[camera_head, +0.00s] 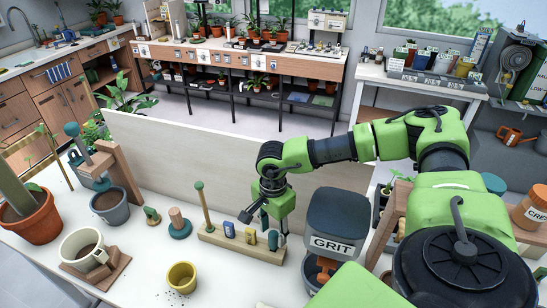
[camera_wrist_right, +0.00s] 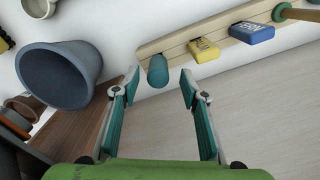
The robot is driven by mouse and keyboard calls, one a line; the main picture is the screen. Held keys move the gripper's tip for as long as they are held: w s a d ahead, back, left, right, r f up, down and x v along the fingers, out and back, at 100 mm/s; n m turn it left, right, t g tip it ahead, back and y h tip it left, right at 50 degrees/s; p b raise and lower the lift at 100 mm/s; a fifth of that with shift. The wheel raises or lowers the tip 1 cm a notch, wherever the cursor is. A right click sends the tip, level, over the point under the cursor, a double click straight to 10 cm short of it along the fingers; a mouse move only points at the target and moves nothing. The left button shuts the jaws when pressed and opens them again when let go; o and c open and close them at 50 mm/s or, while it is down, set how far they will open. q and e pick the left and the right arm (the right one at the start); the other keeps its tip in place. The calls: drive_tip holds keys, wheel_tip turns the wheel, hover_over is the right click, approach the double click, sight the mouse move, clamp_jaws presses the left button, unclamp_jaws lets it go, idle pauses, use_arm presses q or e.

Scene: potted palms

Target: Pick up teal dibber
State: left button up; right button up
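The teal dibber (camera_head: 273,240) stands at the right end of a light wooden rack (camera_head: 213,237). In the wrist view its rounded teal end (camera_wrist_right: 157,70) shows at the end of the rack (camera_wrist_right: 180,42), between and just beyond my fingertips. My right gripper (camera_head: 265,222) is over that end of the rack, pointing down. In the wrist view my right gripper (camera_wrist_right: 160,84) is open, with a gap on both sides of the dibber and nothing held. The dibber's lower part is hidden in the rack. My left gripper is not in view.
A yellow block (camera_head: 250,236), a blue block (camera_head: 229,230) and a tall wooden-shafted tool (camera_head: 204,207) share the rack. A dark grit container (camera_head: 336,216) stands close on the right. A pale upright panel (camera_head: 190,150) rises behind. A yellow pot (camera_head: 181,277) stands in front.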

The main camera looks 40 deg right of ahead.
drive_tip(key=f, duration=0.3)
drive_tip(key=shift+s+a+p, duration=0.15)
drive_tip(key=shift+a+p, duration=0.05)
drive_tip(key=shift+p, duration=0.2)
drive_tip(key=shift+f, duration=0.2)
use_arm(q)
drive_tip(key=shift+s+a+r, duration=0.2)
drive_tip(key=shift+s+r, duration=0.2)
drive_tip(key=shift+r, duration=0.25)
use_arm(e)
drive_tip(key=c, duration=1.1)
drive_tip(key=shift+r, duration=0.1)
wheel_tip(320, 180, up, 9)
drive_tip(key=b, duration=0.2)
drive_tip(key=shift+b, duration=0.3)
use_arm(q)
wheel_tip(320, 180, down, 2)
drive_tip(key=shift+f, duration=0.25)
use_arm(e)
drive_tip(key=shift+r, duration=0.45)
